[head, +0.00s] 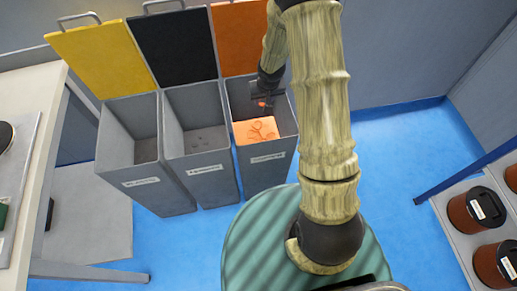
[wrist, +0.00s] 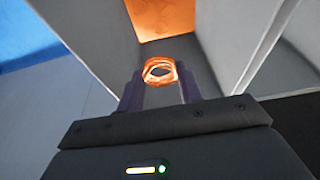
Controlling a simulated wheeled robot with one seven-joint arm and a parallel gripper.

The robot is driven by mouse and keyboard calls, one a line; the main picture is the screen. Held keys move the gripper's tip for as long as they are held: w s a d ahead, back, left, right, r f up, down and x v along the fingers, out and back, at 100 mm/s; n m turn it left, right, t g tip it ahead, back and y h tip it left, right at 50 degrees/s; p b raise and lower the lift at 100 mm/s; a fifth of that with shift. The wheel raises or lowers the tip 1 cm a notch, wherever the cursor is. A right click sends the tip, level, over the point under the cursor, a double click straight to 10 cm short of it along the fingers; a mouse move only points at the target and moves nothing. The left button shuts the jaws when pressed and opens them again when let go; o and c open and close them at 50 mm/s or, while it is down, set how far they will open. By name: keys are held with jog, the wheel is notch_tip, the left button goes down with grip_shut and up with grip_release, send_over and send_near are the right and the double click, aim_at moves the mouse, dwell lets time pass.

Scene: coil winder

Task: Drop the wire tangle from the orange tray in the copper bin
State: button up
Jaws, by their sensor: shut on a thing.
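My gripper (head: 263,103) is shut on a small orange-copper wire tangle (wrist: 160,72), a loose ring of loops held between the two fingertips. The tangle also shows as a small orange spot in the head view (head: 263,104). The gripper is at the mouth of the right-hand grey bin (head: 268,172), whose raised lid (head: 236,38) is orange. How deep it reaches is hard to tell. An orange square with darker loops (head: 257,131) shows in that bin's opening, towards the front. I cannot tell if it is a tray or a panel. The bin's label is unreadable.
Left of it stand a grey bin (head: 205,165) with a black lid and another (head: 150,180) with a yellow lid, both open. A pale workbench (head: 35,105) is at the left. A rack with brown, dark-topped canisters (head: 475,212) is at the right. Blue floor lies between.

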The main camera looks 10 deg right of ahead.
jog(key=o, duration=1)
jog(key=shift+o, duration=0.2)
jog(key=shift+r, duration=0.1)
jog(key=p+v, duration=0.5)
jog(key=v, duration=1.2)
jog(key=shift+p, duration=0.3)
jog(key=shift+r, duration=0.1)
